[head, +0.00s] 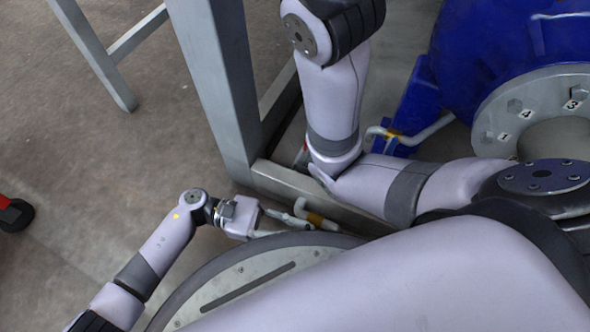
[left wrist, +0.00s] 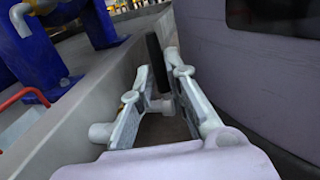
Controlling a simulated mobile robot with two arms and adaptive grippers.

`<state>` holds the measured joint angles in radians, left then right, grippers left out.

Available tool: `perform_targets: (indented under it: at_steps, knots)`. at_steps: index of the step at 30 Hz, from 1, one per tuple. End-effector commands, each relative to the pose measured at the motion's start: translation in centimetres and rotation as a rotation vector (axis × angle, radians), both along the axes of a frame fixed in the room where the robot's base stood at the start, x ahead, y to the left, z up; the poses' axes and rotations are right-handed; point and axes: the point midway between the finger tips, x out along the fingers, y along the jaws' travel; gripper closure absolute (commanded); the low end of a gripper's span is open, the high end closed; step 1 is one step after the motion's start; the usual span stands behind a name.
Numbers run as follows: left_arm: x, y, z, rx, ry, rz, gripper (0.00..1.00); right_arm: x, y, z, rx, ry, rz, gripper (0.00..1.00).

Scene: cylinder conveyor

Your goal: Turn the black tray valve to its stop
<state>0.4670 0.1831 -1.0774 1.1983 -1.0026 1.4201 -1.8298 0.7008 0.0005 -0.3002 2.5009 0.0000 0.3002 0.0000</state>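My left gripper (head: 296,226) is low beside the grey frame, its fingers pointing right towards a pale pipe with an orange band (head: 315,219). In the left wrist view its two fingers (left wrist: 163,72) are apart. A dark upright piece (left wrist: 154,62), which looks like the black valve handle, shows between the fingertips. I cannot tell whether either finger touches it. The pale pipe (left wrist: 161,105) shows behind the left finger, which hides part of it. The black handle cannot be made out in the head view. My right gripper is not in view.
A grey metal frame (head: 218,90) with a low beam stands beside the valve. A blue machine (head: 500,40) with a numbered grey flange (head: 540,105) is at the upper right. A second orange-banded pipe (head: 425,134) is by it. The floor at left is mostly clear.

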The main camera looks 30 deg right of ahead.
Motion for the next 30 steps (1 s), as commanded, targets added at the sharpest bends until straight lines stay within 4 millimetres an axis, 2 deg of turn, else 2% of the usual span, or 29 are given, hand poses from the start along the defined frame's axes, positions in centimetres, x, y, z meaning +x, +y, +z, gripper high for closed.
perform_targets:
  at_steps: [8,19,23,30]
  knots:
    - [0.0,0.0,0.0,0.001,-0.001,0.001,0.66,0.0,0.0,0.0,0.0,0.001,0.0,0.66]
    - [0.4,0.4,0.0,0.002,-0.001,0.001,0.66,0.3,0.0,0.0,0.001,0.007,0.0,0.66]
    - [1.6,1.8,-0.1,0.003,-0.001,0.003,0.66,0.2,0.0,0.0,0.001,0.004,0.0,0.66]
    - [5.0,5.7,-0.1,0.003,-0.001,0.004,0.66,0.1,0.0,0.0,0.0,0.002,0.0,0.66]
